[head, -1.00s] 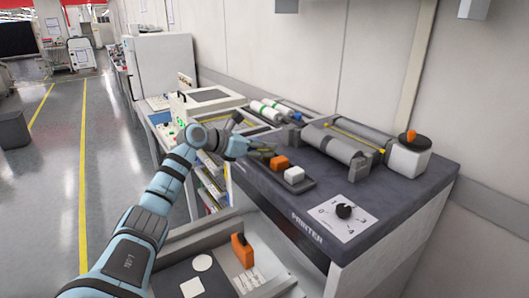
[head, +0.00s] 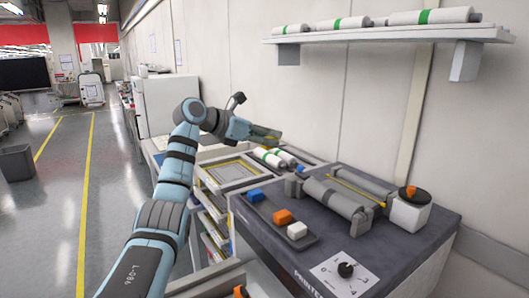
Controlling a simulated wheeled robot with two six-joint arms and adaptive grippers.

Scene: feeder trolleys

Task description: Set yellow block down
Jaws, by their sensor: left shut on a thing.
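My left gripper (head: 268,134) is raised over the far end of the bench, in front of the wall. It is shut on the yellow block, of which only a small yellowish bit shows between the fingers. Below it, on the dark printer top (head: 330,255), a shallow grey tray (head: 268,224) holds a blue block (head: 255,195), an orange block (head: 282,216) and a white block (head: 297,231) in a row. The gripper is clear of the tray and these blocks. My right gripper is out of view.
Grey rollers (head: 335,205) lie right of the tray, with a white box with an orange knob (head: 410,208) beyond. A wall shelf (head: 390,36) holds green-banded rolls. A yellow-lined frame (head: 228,172) lies behind the printer.

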